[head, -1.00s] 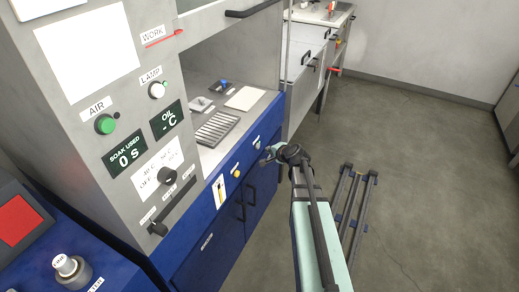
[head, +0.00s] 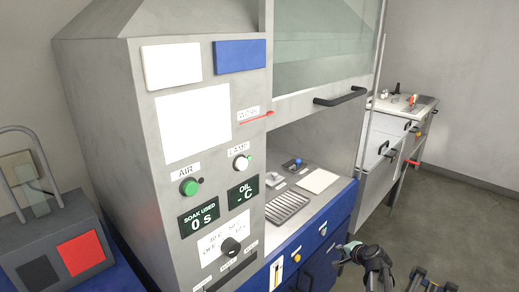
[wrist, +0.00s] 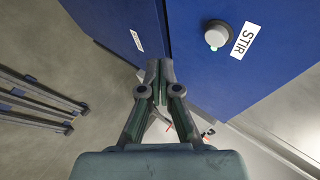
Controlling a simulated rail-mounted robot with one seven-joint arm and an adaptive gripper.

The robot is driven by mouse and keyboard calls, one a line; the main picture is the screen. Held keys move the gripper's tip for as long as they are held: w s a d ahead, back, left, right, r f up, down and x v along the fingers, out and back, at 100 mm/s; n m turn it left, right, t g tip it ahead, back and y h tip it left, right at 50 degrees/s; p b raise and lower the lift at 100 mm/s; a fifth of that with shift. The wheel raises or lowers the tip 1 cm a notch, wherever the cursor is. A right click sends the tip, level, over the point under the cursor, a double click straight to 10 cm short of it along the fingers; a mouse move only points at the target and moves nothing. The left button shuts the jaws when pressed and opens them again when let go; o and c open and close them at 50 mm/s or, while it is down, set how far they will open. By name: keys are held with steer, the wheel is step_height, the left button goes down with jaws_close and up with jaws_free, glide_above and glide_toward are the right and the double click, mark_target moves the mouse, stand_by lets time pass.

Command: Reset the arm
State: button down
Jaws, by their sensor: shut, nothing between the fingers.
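My gripper (head: 343,262) is at the lower right of the head view, in front of the blue cabinet (head: 310,272) under the hood. In the wrist view my gripper (wrist: 158,68) has its two fingers together, with nothing between them. The blue cabinet front (wrist: 120,18) lies beyond the fingertips. A white round knob (wrist: 217,34) labelled STIR is up and right of the fingers, apart from them.
The grey control panel (head: 150,75) stands at the left, beside the hood with its black handle (head: 340,97). A bench (head: 395,135) stands behind at the right. Dark rails (wrist: 40,100) lie on the floor. Open floor (head: 455,215) is at the right.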

steer(key=s+a+f+n+g, duration=0.35)
steer(key=s+a+f, duration=0.25)
steer(key=s+f, duration=0.3)
steer(key=s+a+f+n+g, duration=0.3)
steer(key=s+a+f+g, duration=0.2)
steer(key=s+f, duration=0.45)
steer(key=s+a+f+n+g, duration=0.35)
steer(key=s+a+f, duration=0.3)
steer(key=s, duration=0.55)
steer(key=s+a+f+n+g+h, duration=0.1)
steer(key=s+a+f+g, duration=0.1)
steer(key=s, duration=0.7)
steer(key=s+a+f+n+g, duration=0.2)
steer(key=s+f+g, duration=0.1)
steer(key=s, duration=0.7)
steer(key=shift+s+a+f+h, duration=0.15)
steer(key=shift+a+f+h, duration=0.25)
steer(key=shift+f, duration=0.15)
stand_by(2.5)
